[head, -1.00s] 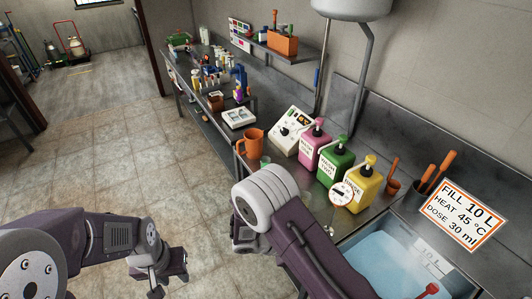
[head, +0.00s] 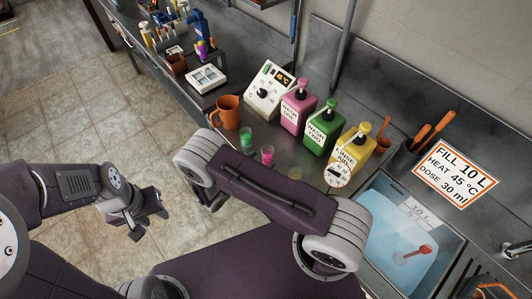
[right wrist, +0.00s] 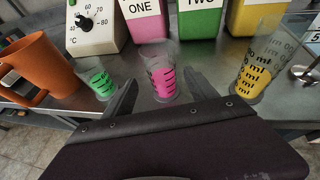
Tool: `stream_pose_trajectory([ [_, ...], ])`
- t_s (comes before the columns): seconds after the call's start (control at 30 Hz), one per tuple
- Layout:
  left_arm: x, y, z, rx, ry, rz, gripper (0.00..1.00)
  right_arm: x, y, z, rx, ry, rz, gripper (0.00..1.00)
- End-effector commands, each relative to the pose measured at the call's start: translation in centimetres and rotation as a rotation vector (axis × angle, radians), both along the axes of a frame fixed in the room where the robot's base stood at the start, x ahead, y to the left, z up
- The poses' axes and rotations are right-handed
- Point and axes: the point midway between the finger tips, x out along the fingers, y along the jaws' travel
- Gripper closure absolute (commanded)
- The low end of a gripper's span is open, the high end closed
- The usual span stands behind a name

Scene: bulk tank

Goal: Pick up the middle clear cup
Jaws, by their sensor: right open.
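The middle clear cup (right wrist: 160,80) holds pink liquid and has dark markings. It stands upright on the steel counter and also shows in the head view (head: 267,155). A cup with green liquid (right wrist: 101,84) stands to its left and one with yellow liquid (right wrist: 254,78) to its right. My right gripper (right wrist: 162,92) is open, with one finger on each side of the middle cup in the right wrist view; I cannot tell if either touches it. In the head view my arm hides that gripper. My left gripper (head: 150,214) looks open and empty over the floor.
Pink (head: 298,108), green (head: 322,128) and yellow (head: 350,152) pump bottles stand behind the cups. An orange jug (head: 227,111) and a white control box (head: 268,90) are to the left. A water-filled sink (head: 390,235) lies to the right.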

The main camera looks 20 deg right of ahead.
Motion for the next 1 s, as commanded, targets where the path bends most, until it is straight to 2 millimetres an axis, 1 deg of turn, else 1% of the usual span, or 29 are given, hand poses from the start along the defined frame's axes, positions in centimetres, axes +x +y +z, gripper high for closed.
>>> stream_pose_trajectory([
  [0.03, 0.0, 0.0, 0.6, 0.0, 0.0, 0.0, 0.64, 0.3, -0.8, 0.0, -0.002, 0.002, -0.004, 0.34],
  [0.1, 0.0, 0.0, 0.8, 0.0, 0.0, 0.0, 0.64, 0.7, -1.4, -0.4, -0.001, 0.001, -0.004, 0.34],
  [0.27, 0.0, 0.0, 0.9, 0.0, 0.0, 0.0, 0.64, 1.0, -1.8, -0.7, 0.0, 0.0, -0.003, 0.34],
  [0.43, 0.0, 0.0, 2.7, 0.0, 0.0, 0.0, 0.64, 1.9, -4.5, -1.3, -0.001, 0.003, -0.007, 0.34],
  [0.53, 0.0, 0.0, 2.8, 0.0, 0.0, 0.0, 0.64, 2.7, -5.6, -2.2, 0.0, 0.001, -0.006, 0.34],
  [0.63, 0.0, 0.0, 2.8, 0.0, 0.0, 0.0, 0.64, 3.0, -6.0, -2.5, 0.001, 0.0, -0.004, 0.34],
  [0.8, 0.0, 0.0, 2.7, 0.0, 0.0, 0.0, 0.64, 3.1, -6.0, -2.6, 0.001, 0.0, -0.002, 0.34],
  [0.83, 0.0, 0.0, 2.7, 0.0, 0.0, 0.0, 0.64, 3.1, -6.0, -2.6, 0.001, 0.0, -0.002, 0.39],
  [0.87, 0.0, 0.0, 2.7, 0.0, 0.0, 0.0, 0.64, 3.1, -6.0, -2.6, 0.001, 0.0, -0.002, 0.48],
  [0.9, 0.0, 0.0, 2.7, 0.0, 0.0, 0.0, 0.64, 3.1, -6.0, -2.6, 0.001, 0.0, -0.002, 0.59],
  [0.97, 0.0, 0.0, 2.7, 0.0, 0.0, 0.0, 0.64, 3.1, -6.0, -2.6, 0.001, 0.0, -0.002, 0.75],
  [1.0, 0.0, 0.0, 2.7, 0.0, 0.0, 0.0, 0.64, 3.1, -6.0, -2.6, 0.001, 0.0, -0.001, 0.86],
])
